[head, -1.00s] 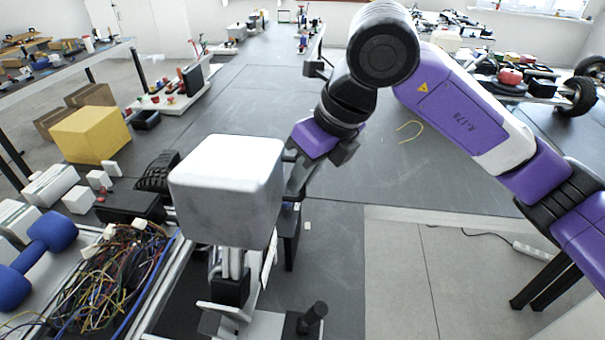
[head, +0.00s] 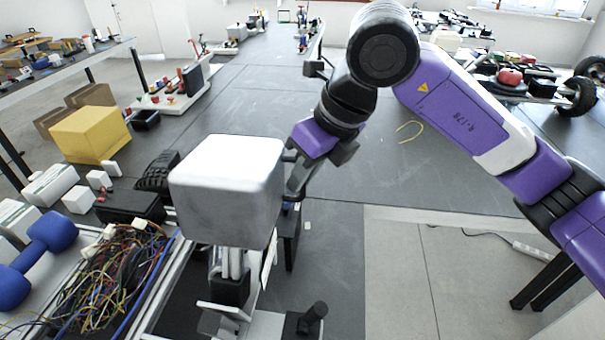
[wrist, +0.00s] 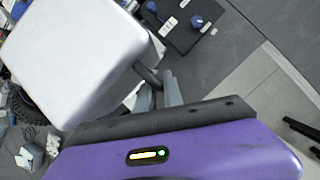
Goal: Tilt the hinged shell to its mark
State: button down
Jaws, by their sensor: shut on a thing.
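The hinged shell (head: 228,190) is a pale grey, rounded box standing on a post at the centre left in the head view. Its top looks close to level there. In the wrist view the shell (wrist: 80,55) fills the upper left. My gripper (wrist: 158,92) is at the shell's right side, shut on a short dark grey peg (wrist: 147,75) that sticks out from the shell. In the head view my gripper (head: 291,190) is partly hidden behind the shell. I cannot make out the hinge or the mark.
Tangled wires (head: 110,275) and a blue dumbbell (head: 38,252) lie left of the shell. A yellow box (head: 90,135) stands further back. A black panel with blue knobs (wrist: 185,22) lies beyond the shell in the wrist view. The dark bench top (head: 440,160) at the right is mostly clear.

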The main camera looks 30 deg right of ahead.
jog(key=shift+b, duration=0.4)
jog(key=shift+s+a+r+t+h+b, duration=0.1)
jog(key=shift+s+a+t+h+b, duration=0.2)
jog(key=shift+b, duration=0.7)
jog(key=shift+s+r+t+b, duration=0.15)
jog(key=shift+r+t+b, duration=0.25)
jog(key=shift+r+b, duration=0.05)
jog(key=c, duration=1.8)
grip_release()
jog(key=shift+o, duration=0.2)
jog(key=shift+s, duration=0.1)
